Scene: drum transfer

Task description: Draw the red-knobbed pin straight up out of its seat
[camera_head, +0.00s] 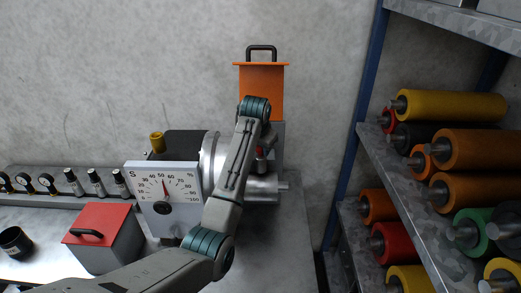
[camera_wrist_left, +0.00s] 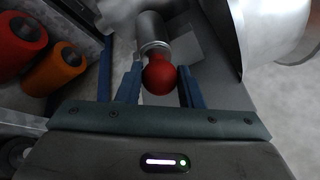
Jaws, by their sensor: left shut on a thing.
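The red knob (camera_wrist_left: 160,76) of the pin shows as a round ball between the two blue fingers of my left gripper (camera_wrist_left: 158,82) in the left wrist view. My left gripper is shut on it. A grey metal collar and cylinder (camera_wrist_left: 151,28) lie just beyond the knob. In the head view a little red of the knob (camera_head: 260,152) shows beside my left arm, above the metal shaft housing (camera_head: 262,188). My arm hides most of the gripper and the pin. How deep the pin sits in its seat is hidden. My right gripper is in neither view.
A white dial gauge (camera_head: 165,194) stands left of the metal drum (camera_head: 209,160). An orange box with a black handle (camera_head: 262,80) stands behind. A red-lidded box (camera_head: 99,223) sits at front left. A shelf (camera_head: 395,185) of coloured rollers stands at right.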

